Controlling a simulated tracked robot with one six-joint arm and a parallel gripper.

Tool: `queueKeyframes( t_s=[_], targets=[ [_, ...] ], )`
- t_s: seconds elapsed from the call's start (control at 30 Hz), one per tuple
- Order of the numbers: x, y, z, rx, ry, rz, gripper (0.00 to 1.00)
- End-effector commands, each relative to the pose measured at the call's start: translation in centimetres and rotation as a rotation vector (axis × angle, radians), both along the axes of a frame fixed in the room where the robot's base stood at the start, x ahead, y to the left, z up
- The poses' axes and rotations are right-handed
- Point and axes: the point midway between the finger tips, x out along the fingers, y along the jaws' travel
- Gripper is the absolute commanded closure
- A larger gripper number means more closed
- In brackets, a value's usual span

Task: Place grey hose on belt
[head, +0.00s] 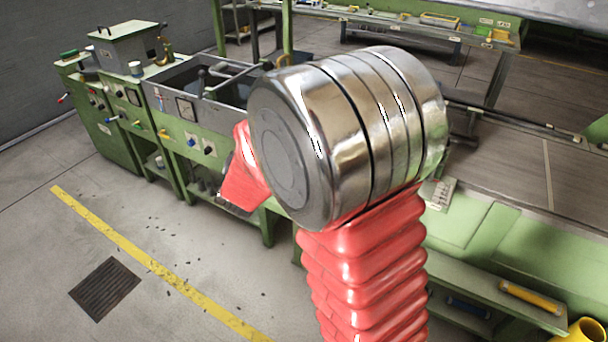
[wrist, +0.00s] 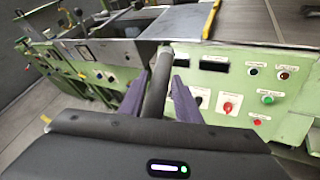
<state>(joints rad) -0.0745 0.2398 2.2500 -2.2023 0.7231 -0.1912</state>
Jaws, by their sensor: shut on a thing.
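The grey hose (wrist: 157,82) is a dark grey rod-like piece in the wrist view. It stands between the two purple fingers of my gripper (wrist: 160,78), which is shut on it. Its far end points away from me, toward the green machine front, and its near end is hidden behind the gripper body. A long flat grey surface (head: 515,160) on the green machine at right in the head view looks like the belt. In the head view my red and chrome arm hides the gripper and the hose.
A green control panel (wrist: 240,85) with red and green buttons faces my gripper. Green machines (head: 185,120) with a tank and knobs stand at the left. A lower shelf (head: 490,290) holds a yellow roller. Floor with a yellow line (head: 150,255) is open at lower left.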

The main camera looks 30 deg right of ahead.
Motion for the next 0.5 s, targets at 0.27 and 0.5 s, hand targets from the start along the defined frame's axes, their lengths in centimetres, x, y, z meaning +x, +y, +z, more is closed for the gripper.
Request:
queueKeyframes(
  t_s=[0.27,0.5],
  targets=[
    [1.4,8.1,6.0,-0.013,-0.013,0.210,0.96],
    [1.4,9.3,6.8,-0.017,-0.012,0.243,0.96]
  ],
)
